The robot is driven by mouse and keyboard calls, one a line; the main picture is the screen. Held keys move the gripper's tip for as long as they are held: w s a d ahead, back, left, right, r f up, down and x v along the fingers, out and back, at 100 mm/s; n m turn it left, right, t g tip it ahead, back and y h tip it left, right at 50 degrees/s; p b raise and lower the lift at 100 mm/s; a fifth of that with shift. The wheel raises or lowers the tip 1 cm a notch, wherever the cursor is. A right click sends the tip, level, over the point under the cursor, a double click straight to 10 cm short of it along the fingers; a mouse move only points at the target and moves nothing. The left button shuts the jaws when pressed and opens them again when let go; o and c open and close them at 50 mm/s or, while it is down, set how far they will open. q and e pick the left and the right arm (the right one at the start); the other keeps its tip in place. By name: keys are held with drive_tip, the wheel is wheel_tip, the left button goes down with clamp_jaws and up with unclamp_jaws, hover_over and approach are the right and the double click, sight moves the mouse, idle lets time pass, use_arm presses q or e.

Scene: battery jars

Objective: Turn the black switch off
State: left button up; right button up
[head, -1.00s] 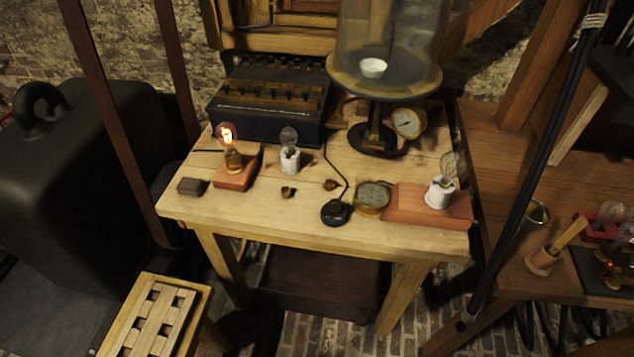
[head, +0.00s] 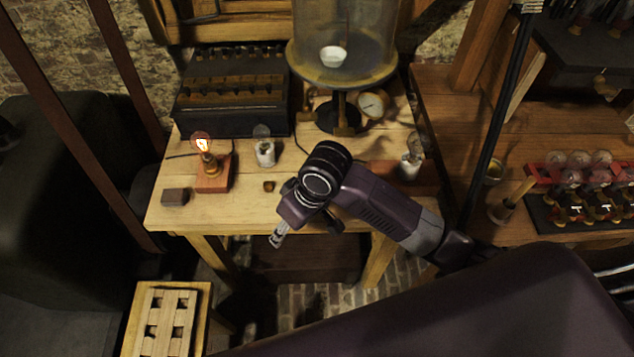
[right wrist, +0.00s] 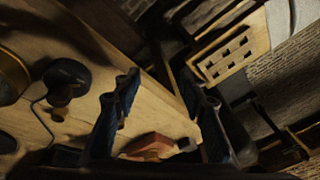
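The black switch (right wrist: 66,76), a round black piece with a cord, lies on the light wooden table (head: 190,216) at the left of the right wrist view. In the head view my right arm hides it. My right gripper (head: 278,238) hangs by the table's front edge, left of where the switch lies. In the right wrist view my right gripper (right wrist: 160,80) has its fingers spread, with nothing between them, and the switch is outside them, beyond the left finger. A bulb (head: 202,146) glows on a red-brown block (head: 214,180) at the table's left. My left gripper is not in view.
A dark box with knobs (head: 230,110) and a glass bell jar on a stand (head: 345,45) stand at the back. The front left tabletop is mostly clear.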

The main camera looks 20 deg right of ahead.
drive_tip(key=w+d+r+h, duration=0.1)
drive_tip(key=w+d+r, duration=0.1)
drive_tip(key=d, duration=0.1)
drive_tip(key=w+d+r+m+g+h, duration=0.1)
drive_tip(key=w+d+r, duration=0.2)
drive_tip(key=w+d+r+h, duration=0.1)
drive_tip(key=w+d+r, duration=0.1)
drive_tip(key=w+d, duration=0.1)
drive_tip(key=shift+w+d+r+g, duration=0.2)
drive_tip(key=shift+w+d+g, duration=0.05)
drive_tip(key=shift+g, duration=0.05)
drive_tip(key=shift+w+d+r, duration=0.1)
drive_tip(key=shift+d, duration=0.1)
drive_tip(key=shift+f+m, duration=0.25)
drive_tip(key=shift+m, duration=0.05)
wheel_tip(320, 180, down, 7)
drive_tip(key=shift+f+p, duration=0.1)
drive_tip(key=shift+p, duration=0.65)
drive_tip(key=shift+c, duration=0.2)
clamp_jaws()
